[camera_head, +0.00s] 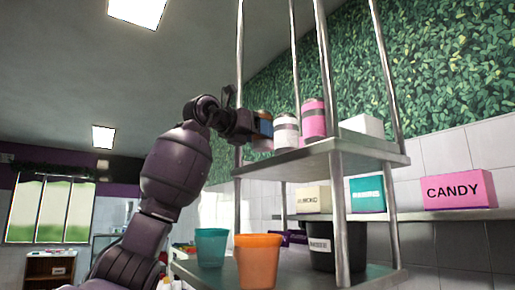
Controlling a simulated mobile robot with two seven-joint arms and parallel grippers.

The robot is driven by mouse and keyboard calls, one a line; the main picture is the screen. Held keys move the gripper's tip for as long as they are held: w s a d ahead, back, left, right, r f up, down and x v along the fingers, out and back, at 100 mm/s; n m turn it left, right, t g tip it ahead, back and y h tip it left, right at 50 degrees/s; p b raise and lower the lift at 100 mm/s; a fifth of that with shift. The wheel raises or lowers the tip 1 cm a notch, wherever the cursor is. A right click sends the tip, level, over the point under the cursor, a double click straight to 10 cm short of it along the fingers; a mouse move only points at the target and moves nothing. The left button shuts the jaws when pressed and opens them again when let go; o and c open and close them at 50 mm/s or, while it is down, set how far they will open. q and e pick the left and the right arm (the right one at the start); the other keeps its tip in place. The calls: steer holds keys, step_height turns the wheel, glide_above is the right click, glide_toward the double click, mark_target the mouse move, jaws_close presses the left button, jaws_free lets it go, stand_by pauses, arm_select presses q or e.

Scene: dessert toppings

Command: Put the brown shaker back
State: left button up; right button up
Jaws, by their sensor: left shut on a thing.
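My left gripper (254,124) reaches in from the left at the upper shelf (330,150) of the metal rack. It is shut on a shaker at the shelf's left end, which I take to be the brown shaker (263,144). The fingers hide much of it, and a pale lower part shows below them. It looks upright, but I cannot tell whether its base touches the shelf. A white shaker with a grey band (286,131) stands just right of it. A pink shaker with a white band (313,119) stands further right. My right gripper is not in view.
A white box (362,126) sits right of the shakers. Rack posts (332,60) rise around the shelf. Below are a teal cup (211,247), an orange cup (257,260) and a black bucket (322,247). A wall shelf holds a pink CANDY box (459,190) and other boxes.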

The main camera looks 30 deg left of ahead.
mark_target(255, 146)
arm_select(q)
steer(key=shift+f, duration=1.95)
steer(key=shift+f, duration=0.15)
steer(key=o, duration=1)
steer(key=shift+c, duration=0.2)
steer(key=b+v, duration=0.3)
steer(key=v, duration=0.9)
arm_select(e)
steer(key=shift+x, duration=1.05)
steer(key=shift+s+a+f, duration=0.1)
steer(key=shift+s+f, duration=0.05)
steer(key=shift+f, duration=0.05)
